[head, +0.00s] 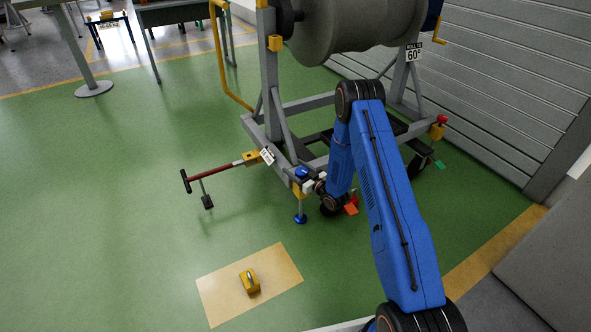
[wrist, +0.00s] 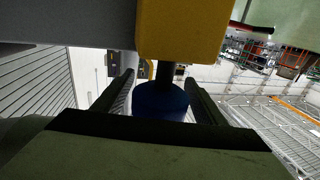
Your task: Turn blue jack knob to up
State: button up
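The blue jack knob (head: 302,172) sits on top of a yellow jack block (head: 299,189) at the near corner of the grey engine stand. A blue foot (head: 300,218) is below it at the floor. My gripper (head: 307,181) is at the knob, reaching in from the right. In the wrist view, which looks upside down, the blue knob (wrist: 162,101) hangs from a dark stem under the yellow block (wrist: 183,30). The two dark fingers of my gripper (wrist: 160,84) stand on either side of the knob, with a narrow gap visible at the left finger. The gripper looks open around it.
A red tow bar (head: 212,174) with a black handle sticks out left of the stand. A yellow chock (head: 250,281) lies on a tan floor patch (head: 220,295). A red knob (head: 441,119) is at the stand's right corner. Green floor at left is clear.

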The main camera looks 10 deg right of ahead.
jog(key=c, duration=0.9)
jog(key=shift+y, duration=0.3)
jog(key=n+g+y, duration=0.3)
jog(key=s+a+n+g+y, duration=0.1)
jog(key=shift+n+g+y, duration=0.3)
jog(key=shift+g+y, duration=0.1)
jog(key=shift+s+a+n+g+y, duration=0.15)
jog(key=shift+s+n+g+y, duration=0.4)
jog(key=shift+n+g, duration=1.7)
jog(key=shift+s+a+n+g+y, duration=0.1)
jog(key=shift+s+n+g+y, duration=0.2)
jog(key=shift+s+n+g, duration=1.85)
jog(key=shift+w+a+n+g+y, duration=0.15)
jog(key=shift+w+n+g+y, duration=0.5)
jog(key=shift+g, duration=3.05)
jog(key=shift+n+h, duration=0.3)
jog(key=shift+n, duration=0.15)
